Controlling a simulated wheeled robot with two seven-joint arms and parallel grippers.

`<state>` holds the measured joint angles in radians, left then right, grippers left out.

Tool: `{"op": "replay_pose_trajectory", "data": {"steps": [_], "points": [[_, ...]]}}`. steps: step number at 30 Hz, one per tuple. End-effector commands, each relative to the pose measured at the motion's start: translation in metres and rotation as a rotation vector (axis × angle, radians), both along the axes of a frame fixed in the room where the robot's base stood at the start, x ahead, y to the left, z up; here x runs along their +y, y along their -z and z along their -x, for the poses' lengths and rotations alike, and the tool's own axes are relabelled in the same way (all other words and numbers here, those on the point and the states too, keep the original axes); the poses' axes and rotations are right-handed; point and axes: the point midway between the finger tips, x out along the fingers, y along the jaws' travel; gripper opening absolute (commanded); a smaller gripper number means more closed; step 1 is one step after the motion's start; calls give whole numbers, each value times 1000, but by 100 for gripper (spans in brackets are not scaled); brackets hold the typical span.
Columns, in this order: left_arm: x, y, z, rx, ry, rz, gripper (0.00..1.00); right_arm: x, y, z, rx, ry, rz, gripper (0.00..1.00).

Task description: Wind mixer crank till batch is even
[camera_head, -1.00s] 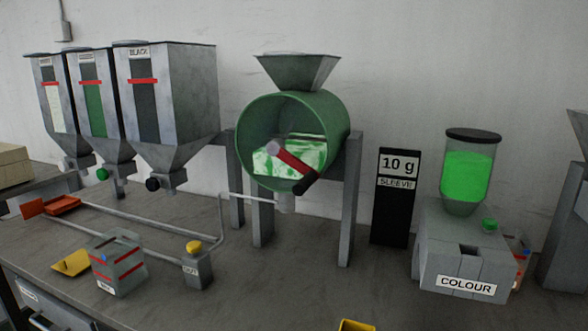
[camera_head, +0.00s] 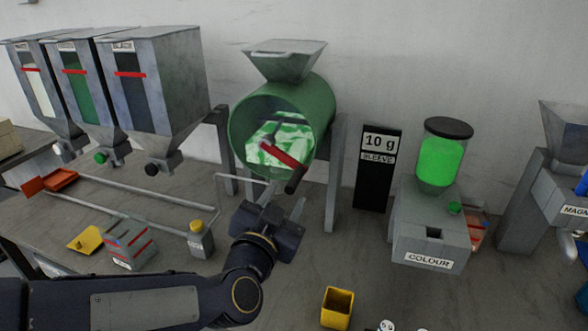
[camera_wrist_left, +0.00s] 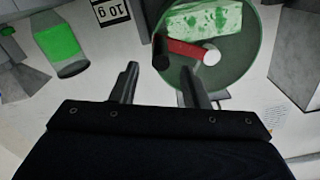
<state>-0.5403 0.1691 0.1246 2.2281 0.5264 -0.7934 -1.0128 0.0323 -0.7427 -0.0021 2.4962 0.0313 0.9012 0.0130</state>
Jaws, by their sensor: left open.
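The green mixer drum (camera_head: 318,110) stands on a grey frame, its clear front showing a batch (camera_head: 292,133) in uneven white and green patches. The red crank arm (camera_head: 282,154) points down and right from its hub, ending in a dark handle (camera_head: 295,181). My left gripper (camera_head: 282,200) is open and empty, just below the handle in the head view. In the left wrist view, the handle (camera_wrist_left: 160,52) shows beyond and between the open fingertips (camera_wrist_left: 160,69); no contact is visible. My right gripper is not in view.
Three hoppers (camera_head: 170,75) stand at the left, with rails (camera_head: 130,195) below them. A black 10 g sign (camera_head: 377,180) and the colour feeder (camera_head: 430,235) stand right of the mixer. A yellow bin (camera_head: 337,308) sits in front. Bare bench lies between them.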

Motion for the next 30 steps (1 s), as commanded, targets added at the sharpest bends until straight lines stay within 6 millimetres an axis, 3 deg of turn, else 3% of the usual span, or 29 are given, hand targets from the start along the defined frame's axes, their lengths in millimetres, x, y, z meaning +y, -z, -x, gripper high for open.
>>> {"op": "replay_pose_trajectory", "data": {"steps": [12, 23, 30], "points": [[-17, 1, -59, 3, -2, 1, 41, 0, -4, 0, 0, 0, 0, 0], [-20, 1, -66, 2, 0, 3, 41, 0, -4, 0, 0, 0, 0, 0], [-20, 1, -66, 2, 0, 3, 14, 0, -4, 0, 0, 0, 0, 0]]}}
